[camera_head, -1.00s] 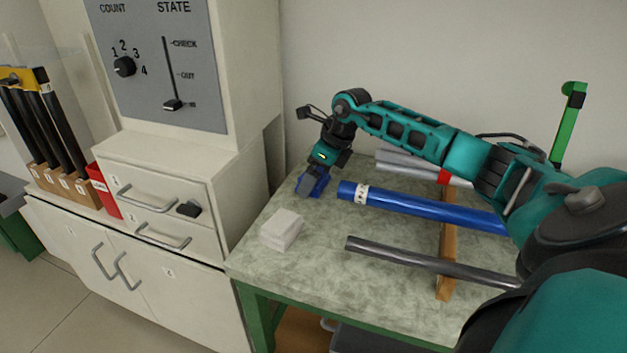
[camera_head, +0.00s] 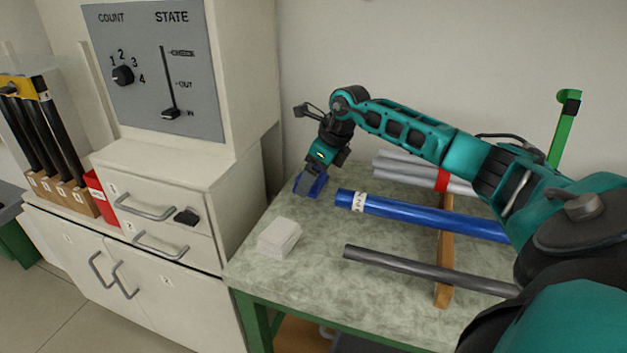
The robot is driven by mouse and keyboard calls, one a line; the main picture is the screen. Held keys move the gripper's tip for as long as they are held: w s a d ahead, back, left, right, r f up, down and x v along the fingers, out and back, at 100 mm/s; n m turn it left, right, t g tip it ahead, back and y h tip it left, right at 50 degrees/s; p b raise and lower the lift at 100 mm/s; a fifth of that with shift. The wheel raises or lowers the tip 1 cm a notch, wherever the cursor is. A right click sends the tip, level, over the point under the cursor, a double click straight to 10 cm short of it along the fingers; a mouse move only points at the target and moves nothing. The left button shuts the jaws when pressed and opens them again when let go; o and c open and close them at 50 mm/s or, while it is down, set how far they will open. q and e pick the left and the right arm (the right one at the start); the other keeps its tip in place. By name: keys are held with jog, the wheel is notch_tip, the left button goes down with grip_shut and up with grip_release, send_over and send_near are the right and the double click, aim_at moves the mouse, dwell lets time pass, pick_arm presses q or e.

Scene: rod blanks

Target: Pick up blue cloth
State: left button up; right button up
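The blue cloth (camera_head: 317,187) is a small blue patch at the back left of the green-grey table, left of the end of the blue rod. My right gripper (camera_head: 308,186) reaches down to it from above, its fingers at the cloth. The fingers partly cover the cloth. At this size I cannot tell whether they are closed on it or whether it is clear of the tabletop. My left gripper is not in view.
A blue rod (camera_head: 430,216), a dark grey rod (camera_head: 420,267) and silver rods (camera_head: 400,170) lie across a wooden support (camera_head: 444,255). A white block (camera_head: 279,238) sits at the front left of the table (camera_head: 340,290). A drawer cabinet (camera_head: 160,180) stands left.

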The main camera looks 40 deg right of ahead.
notch_tip(320, 180, up, 18)
jog(key=p, duration=0.2)
jog(key=shift+p, duration=0.3)
